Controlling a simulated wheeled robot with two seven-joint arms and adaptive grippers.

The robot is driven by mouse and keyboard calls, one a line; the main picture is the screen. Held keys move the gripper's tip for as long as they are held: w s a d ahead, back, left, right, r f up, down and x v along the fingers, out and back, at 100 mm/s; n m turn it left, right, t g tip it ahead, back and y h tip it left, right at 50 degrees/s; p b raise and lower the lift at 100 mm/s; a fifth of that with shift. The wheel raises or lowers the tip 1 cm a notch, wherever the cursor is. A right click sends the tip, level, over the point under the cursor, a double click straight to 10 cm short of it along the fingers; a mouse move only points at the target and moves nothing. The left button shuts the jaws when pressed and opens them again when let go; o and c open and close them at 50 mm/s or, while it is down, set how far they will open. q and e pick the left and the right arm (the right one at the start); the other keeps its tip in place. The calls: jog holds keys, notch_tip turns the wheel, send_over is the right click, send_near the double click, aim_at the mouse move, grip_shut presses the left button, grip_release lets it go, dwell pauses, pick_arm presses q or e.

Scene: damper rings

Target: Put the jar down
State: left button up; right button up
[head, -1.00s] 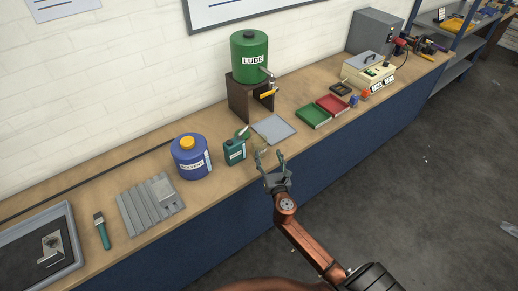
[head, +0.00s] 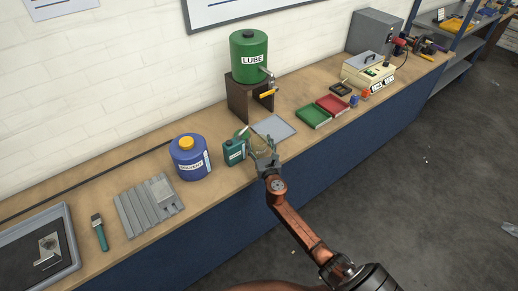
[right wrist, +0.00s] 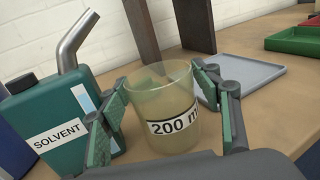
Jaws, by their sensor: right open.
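The jar is a clear, yellowish cup with a "200 m…" label; it shows in the right wrist view (right wrist: 165,100) and, small and partly covered, in the head view (head: 259,143). It looks upright on the wooden bench (head: 220,185), beside the green solvent can (head: 234,152). My right gripper (head: 262,150) is open, with one finger on each side of the jar. The jar's base is partly hidden by the gripper, so its contact with the bench is hard to see. My left gripper is not in view.
The solvent can with its bent spout (right wrist: 75,45) is close to the left finger. A grey tray (head: 274,127) lies just behind the jar, and the brown stand (head: 240,97) holds the green lube tank (head: 249,57). A blue solvent jug (head: 190,160) stands further left.

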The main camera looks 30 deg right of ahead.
jog(key=shift+c, duration=0.7)
jog(key=c, duration=0.9)
jog(key=shift+r+p, duration=0.3)
jog(key=shift+r, duration=0.15)
jog(key=r, duration=0.1)
jog(key=r+p, duration=0.2)
jog(key=shift+s+r, duration=0.25)
jog(key=shift+s, duration=0.05)
jog(key=s+a+r+p, duration=0.1)
jog(key=s+r+p, duration=0.1)
jog(key=s+r, duration=0.2)
jog(key=s+a+r+p, duration=0.1)
jog(key=s+r, duration=0.3)
jog(key=s, duration=0.5)
jog(key=shift+s+a+r+p, duration=0.2)
jog(key=shift+r+p, duration=0.1)
jog(key=shift+p, duration=0.6)
jog(key=shift+a, duration=0.1)
